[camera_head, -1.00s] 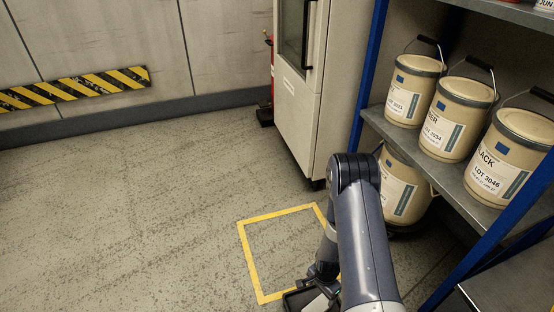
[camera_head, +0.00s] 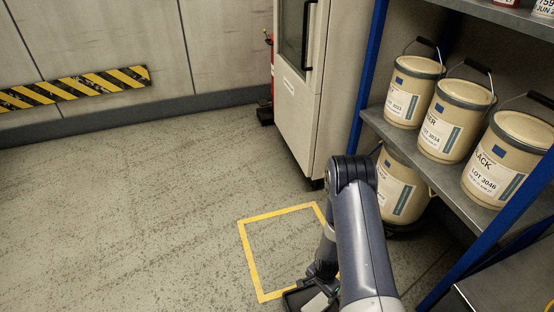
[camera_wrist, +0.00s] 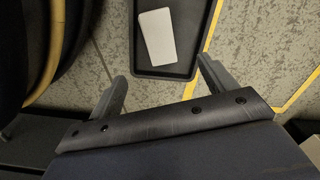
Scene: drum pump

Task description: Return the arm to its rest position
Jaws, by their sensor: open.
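My arm shows in the head view, bent at its elbow in front of the shelf and reaching down to the floor area at the bottom. My gripper (camera_wrist: 163,82) shows in the wrist view with its two fingers spread wide apart. Nothing is between the fingertips. A dark tray (camera_wrist: 191,58) lies beyond the fingertips, with a white flat piece (camera_wrist: 157,38) on it. In the head view the tray (camera_head: 291,300) shows in part at the bottom edge, and my arm hides the gripper's fingers there.
A blue-framed shelf (camera_head: 368,62) with tan lidded pails (camera_head: 409,95) stands at the right, close to my arm. A grey cabinet (camera_head: 297,103) stands behind. A yellow square (camera_head: 249,252) marks the floor. The floor at the left is clear.

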